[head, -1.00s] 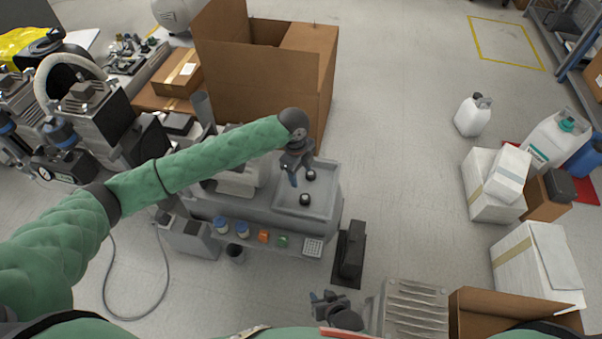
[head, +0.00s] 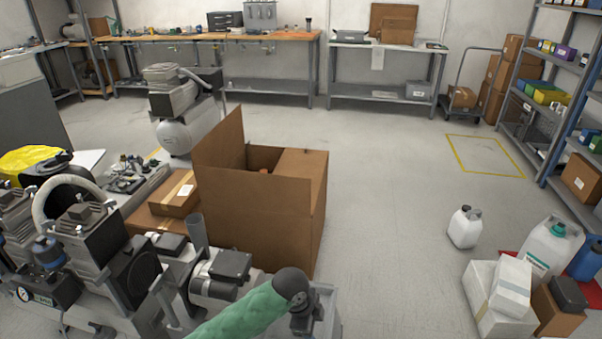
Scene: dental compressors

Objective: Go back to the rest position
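My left arm, in a green sleeve, comes in at the bottom of the head view. Its dark wrist and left gripper (head: 303,318) are at the bottom edge, over a grey surface that is mostly cut off. The fingers are too hidden to tell whether they are open or shut. My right arm and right gripper are out of view.
A large open cardboard box (head: 262,205) stands just beyond my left gripper. Compressor machinery (head: 95,240) fills the lower left. White jugs and boxes (head: 500,292) stand at the right, near a shelf rack (head: 545,110). The middle floor is clear.

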